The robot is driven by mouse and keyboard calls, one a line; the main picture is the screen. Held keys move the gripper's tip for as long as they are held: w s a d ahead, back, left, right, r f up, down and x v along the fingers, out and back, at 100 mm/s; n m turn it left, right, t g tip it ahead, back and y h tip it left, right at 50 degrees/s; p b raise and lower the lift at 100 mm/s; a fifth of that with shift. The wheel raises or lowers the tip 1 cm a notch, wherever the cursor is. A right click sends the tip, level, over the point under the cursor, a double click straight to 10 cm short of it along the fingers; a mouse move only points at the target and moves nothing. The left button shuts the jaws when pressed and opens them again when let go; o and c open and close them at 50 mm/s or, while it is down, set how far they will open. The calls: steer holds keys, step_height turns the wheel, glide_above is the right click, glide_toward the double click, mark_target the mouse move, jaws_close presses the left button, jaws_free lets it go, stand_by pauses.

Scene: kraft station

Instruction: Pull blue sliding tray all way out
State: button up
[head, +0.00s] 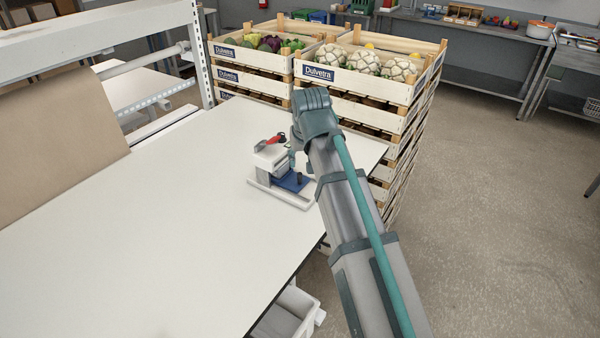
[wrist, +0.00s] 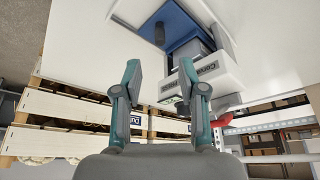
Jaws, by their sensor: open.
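The blue sliding tray (head: 292,181) sits low in a small white press on the white table, partly hidden by my arm in the head view. In the wrist view the blue tray (wrist: 180,22) shows at the top, with a dark upright post (wrist: 159,35) near its left edge. In the head view my gripper is mostly hidden behind my wrist.
The press has a red lever (head: 275,140) on top. Stacked wooden crates (head: 360,85) of vegetables stand close behind the table's far edge. The white table (head: 150,230) is clear to the left of the press. A brown sheet (head: 60,130) hangs at the left.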

mark_target(300, 173)
steer(key=p+x, duration=0.2)
steer(key=x, duration=0.7)
steer(key=shift+c, duration=0.2)
jaws_close()
